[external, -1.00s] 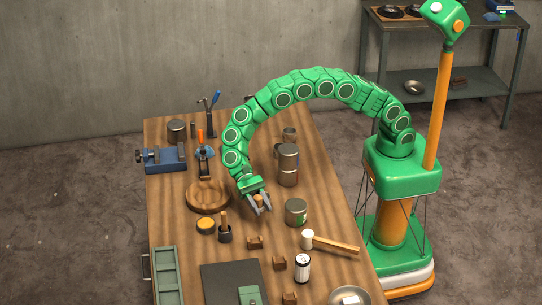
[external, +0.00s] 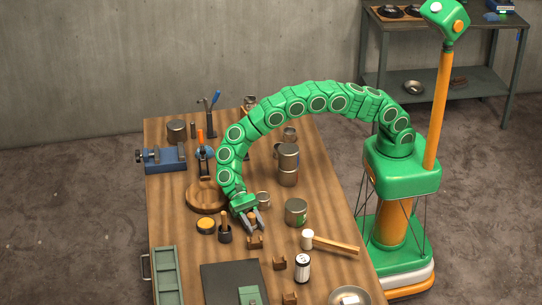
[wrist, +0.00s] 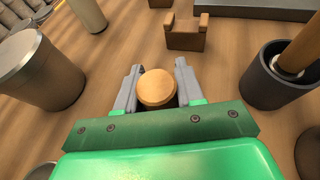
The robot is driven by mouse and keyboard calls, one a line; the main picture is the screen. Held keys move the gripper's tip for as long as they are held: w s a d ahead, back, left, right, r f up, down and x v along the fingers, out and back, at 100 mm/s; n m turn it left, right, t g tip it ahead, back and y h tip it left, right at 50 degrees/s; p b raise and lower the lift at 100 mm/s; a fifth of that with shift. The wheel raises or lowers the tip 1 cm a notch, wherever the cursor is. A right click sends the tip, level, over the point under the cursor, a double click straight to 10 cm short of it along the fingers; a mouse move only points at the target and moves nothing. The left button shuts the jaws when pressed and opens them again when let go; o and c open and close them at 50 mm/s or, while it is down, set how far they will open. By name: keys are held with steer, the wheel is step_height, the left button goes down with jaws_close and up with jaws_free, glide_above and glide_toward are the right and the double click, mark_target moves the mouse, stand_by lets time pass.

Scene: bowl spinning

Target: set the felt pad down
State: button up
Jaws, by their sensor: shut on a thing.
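My gripper (external: 250,224) is low over the wooden workbench, just behind a small wooden cradle (external: 254,243). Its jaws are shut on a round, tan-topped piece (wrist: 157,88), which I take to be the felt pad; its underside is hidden. The piece sits between the two grey fingers (wrist: 158,70) in the wrist view. In the external view only a little of it shows between the jaws. I cannot tell whether it touches the bench. The cradle also shows in the wrist view (wrist: 187,35), just beyond the fingertips and apart from them.
A dark cup with a wooden handle (external: 225,235) stands close left of my gripper. A metal tin (external: 296,212) stands to the right. A round wooden board (external: 200,197) lies behind left. A hammer (external: 335,243), a can (external: 303,268) and a dark mat (external: 222,275) lie nearer the front.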

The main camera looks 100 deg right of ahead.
steer(key=shift+f, duration=0.15)
steer(key=o, duration=1)
steer(key=shift+o, duration=0.2)
steer(key=shift+r, duration=0.2)
steer(key=v, duration=0.7)
steer(key=shift+w+d, duration=0.1)
steer(key=shift+d, duration=0.15)
steer(key=shift+r, duration=0.15)
